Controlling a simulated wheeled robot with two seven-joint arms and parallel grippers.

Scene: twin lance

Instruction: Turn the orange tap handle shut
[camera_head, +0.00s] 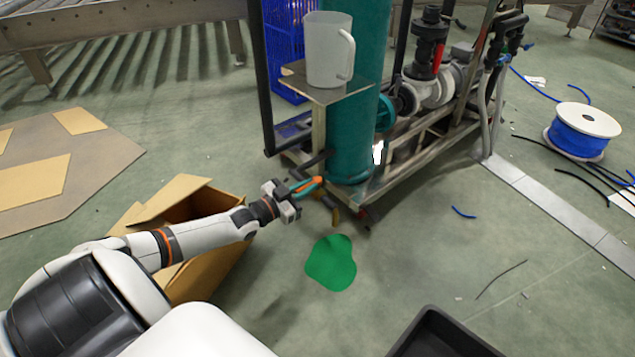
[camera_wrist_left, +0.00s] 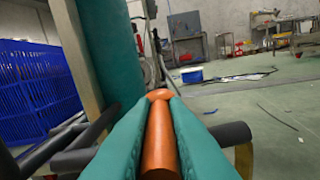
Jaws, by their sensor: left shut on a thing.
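The orange tap handle (camera_wrist_left: 160,140) lies lengthwise between the two teal fingers of my left gripper (camera_wrist_left: 162,125) in the left wrist view. The fingers are closed on its sides, and its rounded end shows between the fingertips. In the head view the handle (camera_head: 312,181) is a small orange bar low beside the teal tank, and my left gripper (camera_head: 304,188) reaches it from the left. The tap's body is mostly hidden by the gripper; dark pipe (camera_wrist_left: 75,158) shows beside the fingers. My right gripper is in neither view.
The teal tank (camera_head: 350,130) stands on a metal skid behind the handle, with a white jug (camera_head: 328,50) on a small shelf. A green puddle (camera_head: 331,264) lies on the floor in front. An open cardboard box (camera_head: 215,255) stands under my left arm. A black tray (camera_head: 445,335) is at the front.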

